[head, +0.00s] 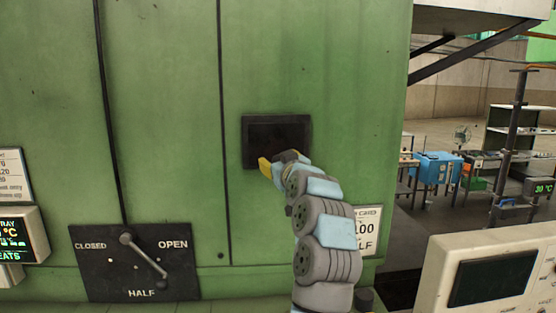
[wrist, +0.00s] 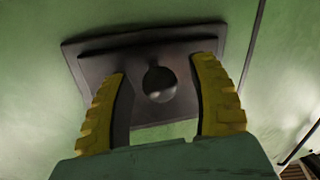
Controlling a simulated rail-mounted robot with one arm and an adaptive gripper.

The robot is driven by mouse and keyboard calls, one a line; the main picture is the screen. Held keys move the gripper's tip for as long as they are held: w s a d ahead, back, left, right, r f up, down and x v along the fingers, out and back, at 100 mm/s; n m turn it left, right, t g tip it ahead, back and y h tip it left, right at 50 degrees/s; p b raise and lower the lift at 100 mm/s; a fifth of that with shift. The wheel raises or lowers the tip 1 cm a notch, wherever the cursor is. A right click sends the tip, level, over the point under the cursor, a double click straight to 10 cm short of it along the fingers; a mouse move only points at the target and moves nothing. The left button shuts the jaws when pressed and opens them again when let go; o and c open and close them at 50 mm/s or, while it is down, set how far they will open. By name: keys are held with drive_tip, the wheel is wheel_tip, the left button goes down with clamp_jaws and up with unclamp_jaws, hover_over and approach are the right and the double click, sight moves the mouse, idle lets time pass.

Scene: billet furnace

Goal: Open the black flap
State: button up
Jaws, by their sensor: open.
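The black flap (head: 277,132) is a dark rectangular panel in a frame on the green furnace wall, in the upper middle of the head view. It looks closed. In the wrist view the flap (wrist: 140,53) shows a round dark knob (wrist: 159,84) at its middle. My gripper (head: 265,163) is at the flap's lower left edge in the head view. In the wrist view the yellow fingers of my gripper (wrist: 160,82) are open, one on each side of the knob. I cannot tell whether either finger touches it. My arm hides the area below the flap's lower right.
A lever plate (head: 137,262) marked CLOSED, HALF and OPEN is at the lower left, its lever pointing down-right. A display box (head: 22,236) is at the left edge. A white sign (head: 366,229) is partly behind my arm. A pale console (head: 490,272) stands at the lower right.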

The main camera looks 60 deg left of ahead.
clamp_jaws()
